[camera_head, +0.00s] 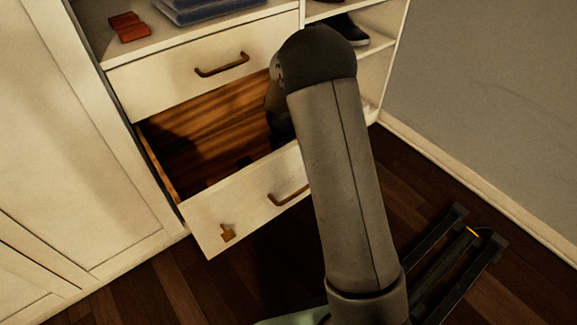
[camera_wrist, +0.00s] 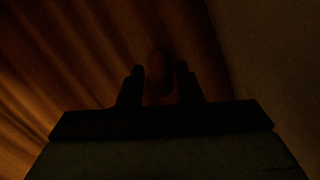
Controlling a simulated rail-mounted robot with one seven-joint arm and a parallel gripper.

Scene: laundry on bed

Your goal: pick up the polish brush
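In the wrist view, a dark reddish-brown rounded thing (camera_wrist: 160,72), which may be the polish brush, shows between the two fingertips of my gripper (camera_wrist: 160,84). The fingers stand apart on either side of it. It is too dark to tell whether they touch it. In the head view my arm reaches down into the open lower drawer (camera_head: 222,222), and the brush cannot be made out there. My gripper is mostly hidden behind the arm and the drawer front.
The drawer's wooden inside (camera_head: 185,145) is in shadow. A closed drawer (camera_head: 160,82) is above it. Red-brown pieces (camera_head: 128,26) and folded blue cloth (camera_head: 205,8) lie on the shelf. A dark shoe (camera_head: 345,30) stands at right. A grey wall (camera_head: 490,100) bounds the right side.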

